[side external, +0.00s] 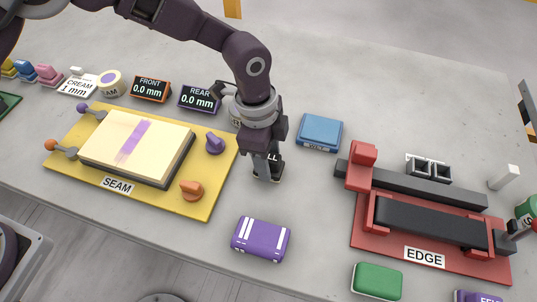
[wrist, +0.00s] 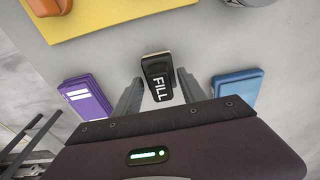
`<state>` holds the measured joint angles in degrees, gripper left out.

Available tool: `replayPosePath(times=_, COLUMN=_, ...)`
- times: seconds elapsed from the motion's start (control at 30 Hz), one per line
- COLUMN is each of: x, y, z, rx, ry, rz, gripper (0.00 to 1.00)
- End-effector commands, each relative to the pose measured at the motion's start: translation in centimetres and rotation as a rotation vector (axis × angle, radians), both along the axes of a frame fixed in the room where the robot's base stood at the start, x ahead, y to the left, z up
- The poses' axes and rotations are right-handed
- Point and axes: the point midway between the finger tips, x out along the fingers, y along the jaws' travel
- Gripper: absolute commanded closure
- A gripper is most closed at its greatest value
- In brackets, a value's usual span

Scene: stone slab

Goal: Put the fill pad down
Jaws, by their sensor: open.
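The fill pad (wrist: 157,70) is a small black block with a white FILL label and a pale edge at its far end. In the side external view the fill pad (side external: 270,173) appears to rest on the grey slab, right of the yellow SEAM board, partly hidden by my gripper. My gripper (side external: 262,163) is low over it, pointing down. In the wrist view my gripper (wrist: 160,82) is open, with one finger on each side of the pad and visible gaps between the fingers and the pad.
The yellow SEAM board (side external: 215,187) lies to the left and the red EDGE fixture (side external: 372,238) to the right. A blue pad (side external: 320,132) sits behind on the right, and a purple pad (side external: 260,239) sits in front. A green pad (side external: 377,281) lies near the front edge.

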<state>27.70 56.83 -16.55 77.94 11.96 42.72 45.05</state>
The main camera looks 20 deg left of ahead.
Motion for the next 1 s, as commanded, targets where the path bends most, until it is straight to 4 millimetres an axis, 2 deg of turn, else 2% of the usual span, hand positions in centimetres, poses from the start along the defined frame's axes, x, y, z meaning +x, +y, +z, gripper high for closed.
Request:
replayPosePath(times=0.07, x=0.0, y=0.0, z=0.1, rx=0.000, ry=-0.001, rz=0.000, gripper=0.51)
replayPosePath(times=0.17, x=0.1, y=0.1, z=1.4, rx=-0.001, ry=-0.002, rz=0.000, gripper=0.51)
replayPosePath(times=0.4, x=0.1, y=0.9, z=7.9, rx=-0.003, ry=-0.004, rz=0.001, gripper=0.51)
replayPosePath(times=0.6, x=0.0, y=1.3, z=11.5, rx=-0.002, ry=-0.001, rz=0.000, gripper=0.51)
replayPosePath(times=1.0, x=0.0, y=2.0, z=12.8, rx=0.001, ry=-0.007, rz=0.016, gripper=0.51)
